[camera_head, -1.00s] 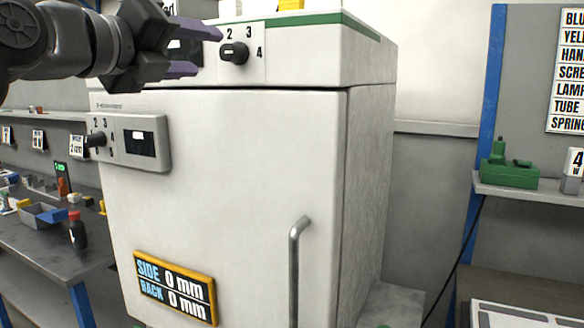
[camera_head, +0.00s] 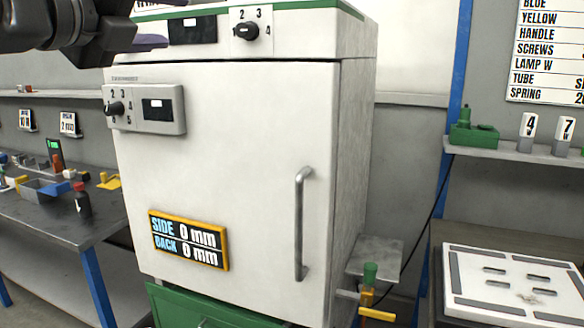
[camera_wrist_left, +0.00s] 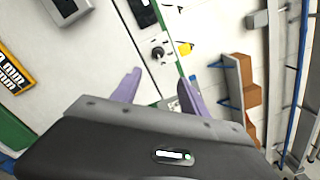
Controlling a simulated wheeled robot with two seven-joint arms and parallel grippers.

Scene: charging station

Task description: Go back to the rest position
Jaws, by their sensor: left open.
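My left gripper (camera_head: 150,42) is at the top left of the head view, in front of the upper left part of the white cabinet (camera_head: 240,130). Only a purple fingertip and part of the dark arm show there. In the left wrist view, the left gripper (camera_wrist_left: 160,88) has its two purple fingers apart with nothing between them. It faces the cabinet front, where a black knob (camera_wrist_left: 158,52) shows beyond the fingers. My right gripper is in neither view.
A table (camera_head: 70,215) with small parts stands at the left. The cabinet has a vertical metal handle (camera_head: 300,225) and an upper knob (camera_head: 246,31). At the right are a shelf (camera_head: 500,152) and a white panel (camera_head: 515,285) with slots.

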